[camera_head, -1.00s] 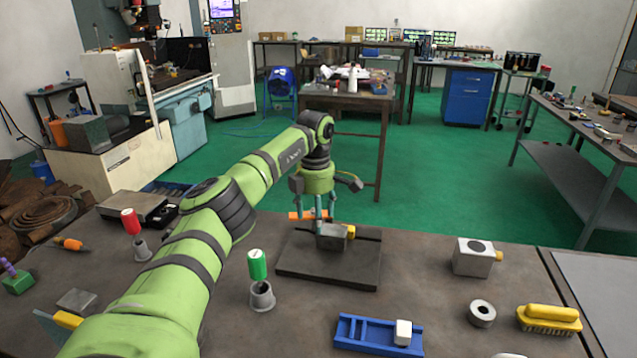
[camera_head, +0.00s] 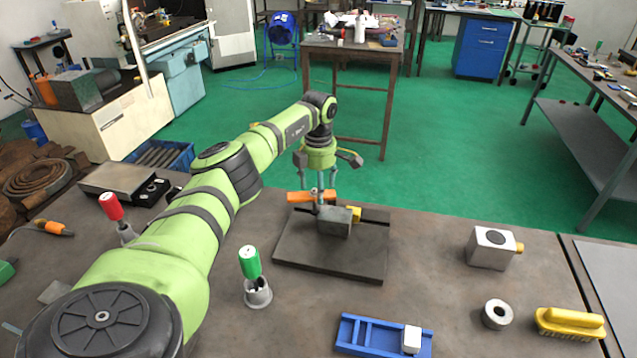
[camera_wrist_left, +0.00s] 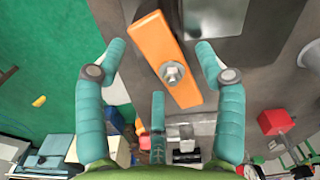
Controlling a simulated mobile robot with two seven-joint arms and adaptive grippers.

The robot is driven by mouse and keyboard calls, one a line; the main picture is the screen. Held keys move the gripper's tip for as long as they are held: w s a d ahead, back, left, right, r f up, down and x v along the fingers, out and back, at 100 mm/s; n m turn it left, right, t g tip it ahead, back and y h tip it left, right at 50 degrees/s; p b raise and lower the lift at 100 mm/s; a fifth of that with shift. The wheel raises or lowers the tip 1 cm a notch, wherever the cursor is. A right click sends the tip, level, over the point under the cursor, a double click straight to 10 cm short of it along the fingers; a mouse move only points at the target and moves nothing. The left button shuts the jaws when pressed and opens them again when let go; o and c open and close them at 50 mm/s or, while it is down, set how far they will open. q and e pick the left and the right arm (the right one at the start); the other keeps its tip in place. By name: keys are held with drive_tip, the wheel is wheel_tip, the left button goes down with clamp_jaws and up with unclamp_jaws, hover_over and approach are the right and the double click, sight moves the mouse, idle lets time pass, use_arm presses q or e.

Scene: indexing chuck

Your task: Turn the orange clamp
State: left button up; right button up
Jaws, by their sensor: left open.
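The orange clamp (camera_head: 299,197) is a flat bar lying across the far side of the grey block (camera_head: 333,226) on the dark square plate (camera_head: 300,258). In the left wrist view the orange clamp (camera_wrist_left: 152,42) runs diagonally, with a hex nut (camera_wrist_left: 172,72) on it. My left gripper (camera_head: 325,192) is over the clamp, pointing down. In the left wrist view my left gripper (camera_wrist_left: 160,48) is open, with teal fingers on both sides of the bar and a third finger below it. Gaps show between the side fingers and the bar. My right gripper is not in view.
A yellow part (camera_head: 355,214) is beside the block. A green-handled tool (camera_head: 250,262) stands in a holder in front-left. A blue tray (camera_head: 365,333), steel ring (camera_head: 497,314), yellow brush (camera_head: 570,322) and metal box (camera_head: 491,247) lie to the right. Bench between plate and metal box is clear.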

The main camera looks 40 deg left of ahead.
use_arm(q)
drive_tip(key=shift+f, duration=0.15)
clamp_jaws()
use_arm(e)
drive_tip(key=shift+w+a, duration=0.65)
